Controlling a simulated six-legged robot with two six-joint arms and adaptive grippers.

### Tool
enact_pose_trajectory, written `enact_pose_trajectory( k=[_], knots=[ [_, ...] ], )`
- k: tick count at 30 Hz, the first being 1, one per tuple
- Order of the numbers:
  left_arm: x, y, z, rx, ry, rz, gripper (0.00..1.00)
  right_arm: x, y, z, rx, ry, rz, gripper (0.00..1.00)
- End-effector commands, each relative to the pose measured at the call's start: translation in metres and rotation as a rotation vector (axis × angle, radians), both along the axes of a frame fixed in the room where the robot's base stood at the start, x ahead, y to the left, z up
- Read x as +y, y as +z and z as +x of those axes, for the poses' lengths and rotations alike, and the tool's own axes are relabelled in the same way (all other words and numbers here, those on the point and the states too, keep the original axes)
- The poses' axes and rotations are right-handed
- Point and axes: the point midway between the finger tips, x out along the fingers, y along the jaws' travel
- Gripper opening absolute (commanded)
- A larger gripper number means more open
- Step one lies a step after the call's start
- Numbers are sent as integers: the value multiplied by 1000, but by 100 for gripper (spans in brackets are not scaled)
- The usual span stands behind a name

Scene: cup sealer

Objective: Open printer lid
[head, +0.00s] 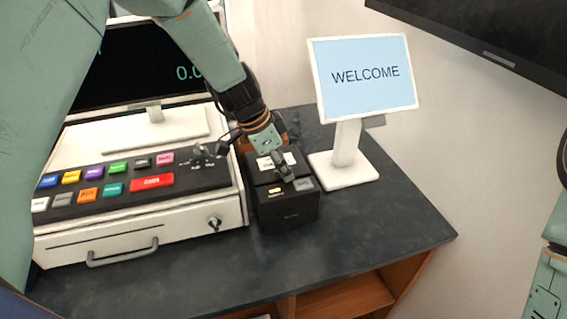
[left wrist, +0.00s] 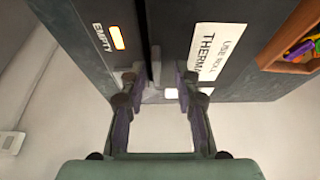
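The printer (head: 287,212) is a small black box on the dark counter, right of the cash register. Its lid, with a white label, also shows in the left wrist view (left wrist: 232,75); it looks down or nearly so, partly hidden by my gripper. My left gripper (head: 284,168) is over the top of the printer. In the left wrist view its two fingers (left wrist: 158,80) stand apart, on either side of the seam between the lid and the front part with an orange light marked EMPTY. I cannot tell whether they touch the printer. My right gripper is not in view.
A cash register (head: 140,215) with coloured keys stands close to the printer's left. A WELCOME sign (head: 345,165) on a white stand is at its right. An orange-brown box (left wrist: 295,35) with colourful items is behind the printer. The counter (head: 385,225) is clear at front right.

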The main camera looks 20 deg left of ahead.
Motion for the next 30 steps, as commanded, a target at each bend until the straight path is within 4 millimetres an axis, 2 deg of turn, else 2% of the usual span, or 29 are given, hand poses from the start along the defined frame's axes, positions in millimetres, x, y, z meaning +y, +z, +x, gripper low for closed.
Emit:
enact_pose_trajectory(
  k=[7,18,30],
  knots=[
    [-1,-1,3,0,-1,0,30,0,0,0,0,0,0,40],
    [-1,-1,3,0,-1,0,0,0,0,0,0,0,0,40],
    [-1,0,3,0,-2,0,0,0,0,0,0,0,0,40]
  ],
)
